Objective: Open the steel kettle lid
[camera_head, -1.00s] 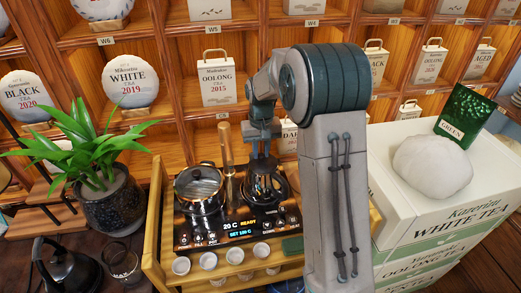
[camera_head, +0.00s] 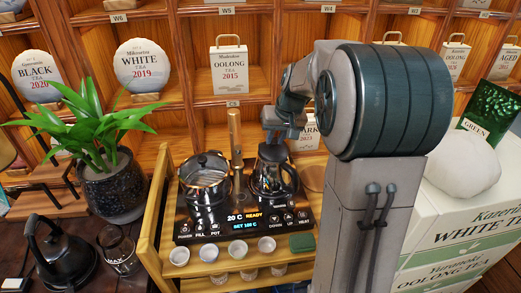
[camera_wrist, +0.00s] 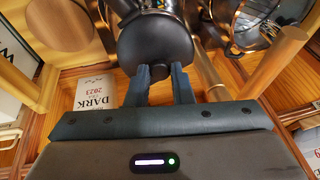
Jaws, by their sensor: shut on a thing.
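The steel kettle (camera_head: 273,184) stands on the right side of the black heating panel, its dark top close under my gripper (camera_head: 278,138). In the wrist view, the kettle's round black lid (camera_wrist: 153,42) lies just ahead of my gripper (camera_wrist: 160,72). The two fingers are shut on the small black tab at the lid's near edge. Part of the shiny kettle body (camera_wrist: 158,6) shows beyond the lid. My arm covers some of the kettle's surroundings, and I cannot tell the lid's exact tilt.
A steel pot (camera_head: 205,185) stands left of the kettle, with a wooden upright (camera_head: 236,145) between and behind them. Several small cups (camera_head: 238,249) line the front. A plant (camera_head: 110,180), black kettle (camera_head: 58,252) and glass (camera_head: 118,250) are at left. Shelves close off the back.

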